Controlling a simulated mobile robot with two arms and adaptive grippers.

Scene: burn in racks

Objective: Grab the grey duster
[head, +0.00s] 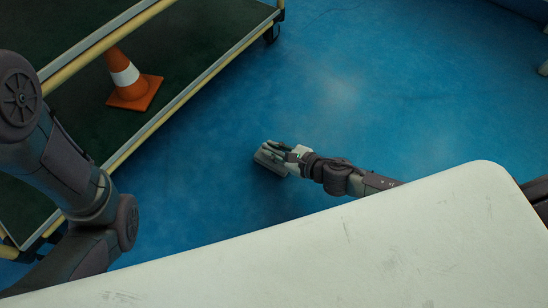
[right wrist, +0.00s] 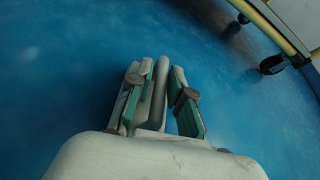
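The grey duster (head: 267,161) shows in the head view beyond the white table's edge, against the blue floor. My right gripper (head: 279,148) is at it and partly covers it. In the right wrist view a grey bar of the duster (right wrist: 161,82) stands between the two green-padded fingers of my right gripper (right wrist: 163,88). The fingers are close around this bar, and nothing visible supports the duster from below. My left arm comes in at the left of the head view, but its gripper is out of the picture.
A white table (head: 400,245) with scuff marks fills the lower right. A dark-decked cart (head: 190,75) with yellow rails stands at the upper left, with an orange and white cone (head: 128,80) on it. Its castor (right wrist: 272,64) shows in the right wrist view. The blue floor (head: 350,90) between is clear.

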